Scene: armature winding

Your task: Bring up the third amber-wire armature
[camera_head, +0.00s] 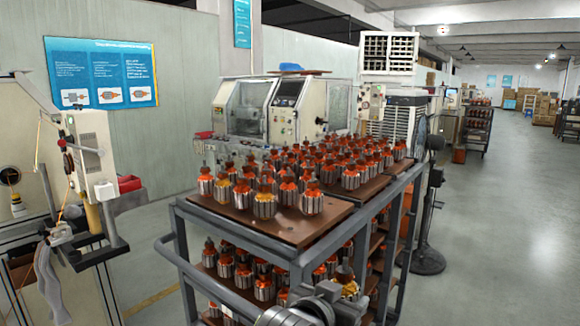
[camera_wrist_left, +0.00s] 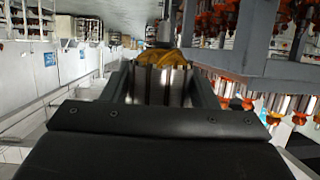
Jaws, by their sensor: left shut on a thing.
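My left gripper (camera_head: 330,292) comes in at the bottom of the head view, in front of the cart's side. It is shut on an amber-wire armature (camera_head: 347,281), whose top shows just past the fingers. In the left wrist view the armature's yellow winding (camera_wrist_left: 165,57) and silver body (camera_wrist_left: 158,86) sit between the two fingers. Two other amber-wire armatures, a left one (camera_head: 242,195) and a right one (camera_head: 265,204), stand upright on the cart's top board (camera_head: 290,230), near its front. My right gripper is not in view.
The grey cart (camera_head: 235,244) holds many orange-wire armatures (camera_head: 311,199) on its top and lower shelves. Its frame edge is close to the held armature. A winding machine (camera_head: 90,160) stands at left, a black fan (camera_head: 428,258) at right. The aisle floor (camera_head: 510,220) is clear.

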